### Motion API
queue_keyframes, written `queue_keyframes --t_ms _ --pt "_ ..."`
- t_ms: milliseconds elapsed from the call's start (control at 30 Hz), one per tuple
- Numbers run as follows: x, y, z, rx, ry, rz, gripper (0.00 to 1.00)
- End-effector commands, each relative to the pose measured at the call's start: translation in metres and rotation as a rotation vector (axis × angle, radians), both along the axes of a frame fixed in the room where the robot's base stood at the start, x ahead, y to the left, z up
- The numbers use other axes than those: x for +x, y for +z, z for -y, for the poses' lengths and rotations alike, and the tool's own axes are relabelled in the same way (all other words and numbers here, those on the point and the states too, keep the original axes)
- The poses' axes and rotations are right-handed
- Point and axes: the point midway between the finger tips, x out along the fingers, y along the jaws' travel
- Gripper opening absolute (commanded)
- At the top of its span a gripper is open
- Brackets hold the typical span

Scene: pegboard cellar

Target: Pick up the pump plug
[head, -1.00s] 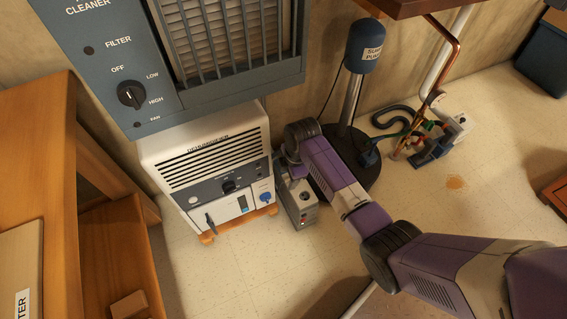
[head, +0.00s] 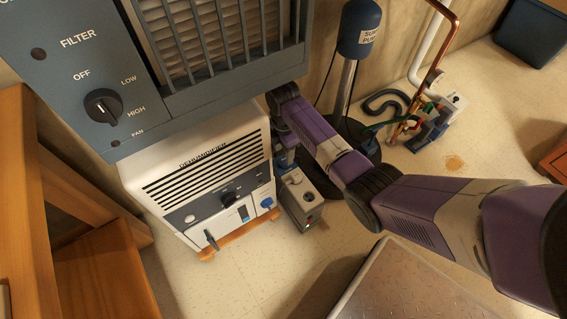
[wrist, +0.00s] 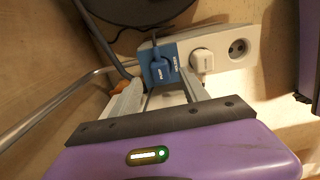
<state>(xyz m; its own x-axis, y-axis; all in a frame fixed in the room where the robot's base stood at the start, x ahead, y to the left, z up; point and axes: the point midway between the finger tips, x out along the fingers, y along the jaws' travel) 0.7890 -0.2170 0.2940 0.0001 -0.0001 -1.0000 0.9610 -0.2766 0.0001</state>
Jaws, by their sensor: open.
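The pump plug (wrist: 160,70) is blue and sits in the power strip (wrist: 222,50) in the wrist view, with a dark cable at its top. Blue labels mark that end of the strip; one seems to read PUMP. My gripper (wrist: 163,85) is open, one finger on each side of the line to the plug, the tips close to it. I cannot tell whether they touch. In the head view the grey strip (head: 300,205) stands beside the dehumidifier; my arm covers the area above it, and the plug and fingertips cannot be made out there.
A white plug (wrist: 202,62) sits beside the pump plug, then an empty socket (wrist: 238,48). The dehumidifier (head: 205,185) stands left of the strip, under an air cleaner (head: 120,70). The sump pump (head: 360,30) and its dark base are behind my arm. A metal-topped surface (head: 400,285) is in front.

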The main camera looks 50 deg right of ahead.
Motion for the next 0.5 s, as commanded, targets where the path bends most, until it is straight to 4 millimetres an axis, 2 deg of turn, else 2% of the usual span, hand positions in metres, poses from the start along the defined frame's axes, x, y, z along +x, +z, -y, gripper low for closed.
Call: queue_keyframes --t_ms 300,500 --pt "-0.002 -0.043 0.001 0.000 0.000 -0.001 0.53" --pt "-0.001 -0.046 0.001 0.000 0.000 -0.001 0.53"
